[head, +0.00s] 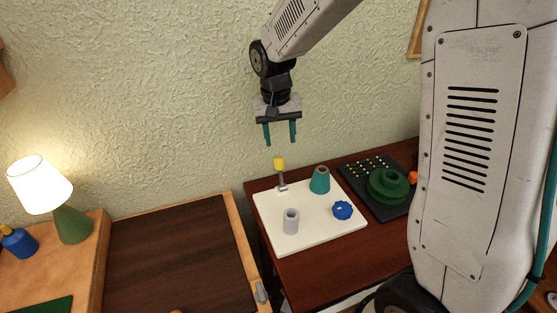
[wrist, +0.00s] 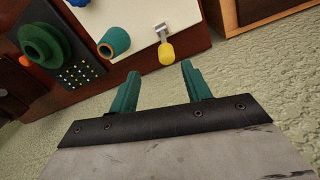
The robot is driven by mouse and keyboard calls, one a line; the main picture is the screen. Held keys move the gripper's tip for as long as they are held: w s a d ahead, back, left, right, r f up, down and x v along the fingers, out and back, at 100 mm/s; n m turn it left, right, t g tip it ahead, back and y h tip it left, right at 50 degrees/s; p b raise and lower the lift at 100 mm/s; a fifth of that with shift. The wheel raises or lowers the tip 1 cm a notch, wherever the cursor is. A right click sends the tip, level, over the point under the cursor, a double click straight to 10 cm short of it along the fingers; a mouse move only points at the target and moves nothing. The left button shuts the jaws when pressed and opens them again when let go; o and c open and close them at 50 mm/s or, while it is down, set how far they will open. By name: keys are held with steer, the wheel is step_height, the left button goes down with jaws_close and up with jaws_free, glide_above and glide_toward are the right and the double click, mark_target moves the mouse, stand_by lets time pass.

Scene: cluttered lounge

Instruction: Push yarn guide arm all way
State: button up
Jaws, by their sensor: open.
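The yarn guide arm appears to be the small metal lever with a yellow knob (head: 279,163) on the far left part of a white board (head: 320,236). In the head view it stands roughly upright on a small bracket. It also shows in the wrist view, where the yellow knob (wrist: 166,53) lies beyond my fingertips. My gripper (head: 280,138) is open and empty, with its teal fingers pointing down above the knob and apart from it. In the wrist view my gripper (wrist: 160,76) has a clear gap between its fingers.
A teal cone (head: 320,181), a grey cylinder (head: 290,222) and a blue knob (head: 342,210) stand on the board. A dark pegged board (head: 372,165) with a green spool (head: 388,186) lies to the right. A lit lamp (head: 40,185) stands far left. The wall is close behind.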

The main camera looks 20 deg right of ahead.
mark_target(278, 159)
steer(key=shift+w+a+f, duration=0.2)
steer(key=shift+w+f, duration=0.6)
steer(key=shift+f, duration=0.3)
steer(key=f, duration=0.7)
steer(key=shift+d+f, duration=0.35)
steer(key=c, duration=1)
